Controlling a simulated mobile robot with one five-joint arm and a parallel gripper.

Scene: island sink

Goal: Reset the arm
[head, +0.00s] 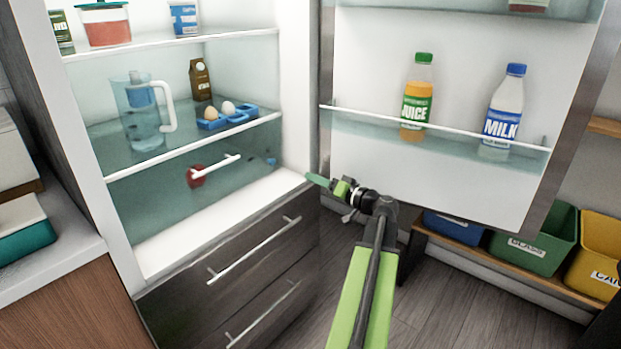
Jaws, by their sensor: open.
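My gripper (328,184) is at the end of my green and black arm, in the middle of the head view. It is open, and I see nothing held in it. The arm is stretched forward from the bottom of the view, with its end in front of the gap between the fridge body and the open fridge door (440,185). The fridge interior (245,210) stands open to the left of my gripper.
Juice (417,100) and milk (502,115) bottles stand on a door shelf. A jug (143,120) and an egg tray (228,120) sit on a fridge shelf. Drawers (255,250) lie below. Green (545,240) and yellow (598,252) bins are at right. Floor (450,305) is clear.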

